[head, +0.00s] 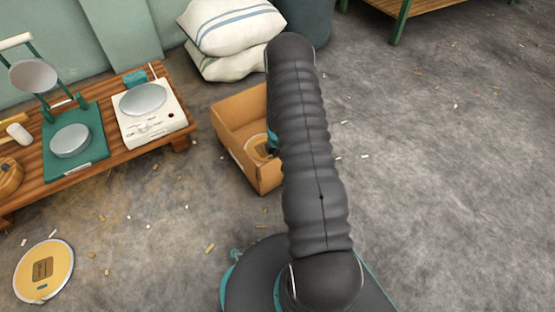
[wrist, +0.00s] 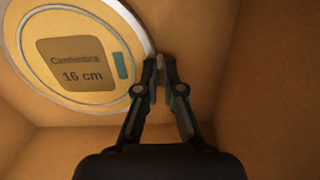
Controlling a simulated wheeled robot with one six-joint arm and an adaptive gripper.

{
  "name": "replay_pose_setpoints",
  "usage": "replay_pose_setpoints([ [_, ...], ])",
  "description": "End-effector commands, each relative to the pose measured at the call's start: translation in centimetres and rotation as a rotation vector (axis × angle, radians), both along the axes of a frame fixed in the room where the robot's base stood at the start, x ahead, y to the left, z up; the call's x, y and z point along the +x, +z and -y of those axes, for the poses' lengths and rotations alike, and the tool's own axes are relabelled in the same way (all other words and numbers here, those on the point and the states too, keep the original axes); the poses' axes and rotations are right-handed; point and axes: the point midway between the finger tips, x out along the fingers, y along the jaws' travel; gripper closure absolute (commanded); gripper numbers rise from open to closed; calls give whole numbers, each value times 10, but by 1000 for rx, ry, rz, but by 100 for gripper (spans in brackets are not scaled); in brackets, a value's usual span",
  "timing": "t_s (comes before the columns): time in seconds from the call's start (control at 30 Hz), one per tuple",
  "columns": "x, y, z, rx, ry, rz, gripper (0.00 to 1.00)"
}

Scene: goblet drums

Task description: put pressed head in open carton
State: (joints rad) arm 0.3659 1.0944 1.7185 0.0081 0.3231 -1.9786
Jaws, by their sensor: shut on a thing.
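The open carton (head: 231,107) stands on the floor right of the low bench. A round yellow head with a pale rim (head: 256,147) shows inside it, partly hidden by my arm. In the wrist view the head (wrist: 100,35) has a brown label reading "Cantimbra 16 cm" and a small teal mark. The carton's brown inner walls (wrist: 265,90) surround the view. My gripper (wrist: 160,75) is inside the carton, its fingers shut on the head's rim at the rim's right side. I cannot tell whether the head touches the carton's bottom.
Another yellow round head (head: 43,270) lies on the floor at lower left. The wooden bench (head: 125,150) bears a green press (head: 75,150) and a white scale (head: 150,115). White sacks (head: 230,30) and a dark bin (head: 307,20) stand behind the carton. Floor at right is mostly clear.

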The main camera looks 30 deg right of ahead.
Motion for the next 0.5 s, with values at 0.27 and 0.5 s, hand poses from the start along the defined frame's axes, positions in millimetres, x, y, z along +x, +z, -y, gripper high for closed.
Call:
replay_pose_setpoints([
  [0.27,0,0,0,0,0,1,71],
  [0.5,0,0,0,0,0,1,64],
])
